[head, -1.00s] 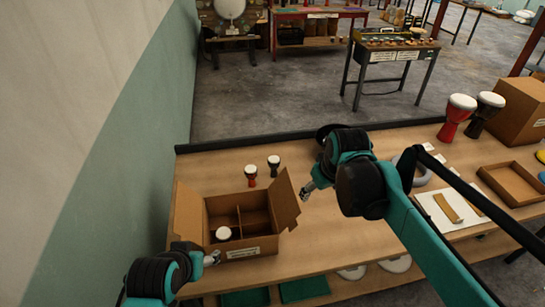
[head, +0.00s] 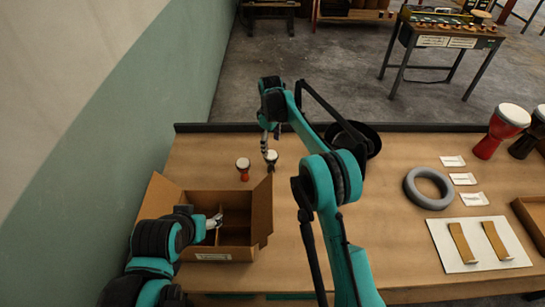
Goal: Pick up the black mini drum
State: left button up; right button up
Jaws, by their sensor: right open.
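The black mini drum (head: 272,160), with a white head, stands upright on the table behind the box, and its body is partly hidden. My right gripper (head: 266,150) is open and hangs fingers-down right at this drum; whether it touches the drum cannot be told. A red mini drum (head: 243,170) stands upright just to the left. My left gripper (head: 214,221) is over the left side of the open cardboard box (head: 225,254); its jaws are too small to read.
A grey ring (head: 411,190), white cards and a white board (head: 450,262) with two wooden strips lie at right. Large red (head: 498,133) and black (head: 528,142) goblet drums stand at far right. The raised box flap (head: 262,213) is near the drums.

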aim_at(271, 154)
notch_tip(271, 154, down, 2)
jog(key=shift+s+f+b, duration=0.1)
jog(key=shift+s+b, duration=0.05)
jog(key=shift+b, duration=0.15)
jog(key=f, duration=0.1)
jog(key=f+b, duration=0.1)
jog(key=f, duration=0.1)
jog(key=f+b, duration=0.1)
jog(key=shift+s+f, duration=0.2)
jog(key=shift+s, duration=0.1)
jog(key=shift+f, duration=0.5)
jog(key=shift+r, duration=0.1)
jog(key=shift+c, duration=0.7)
jog(key=c, duration=1.2)
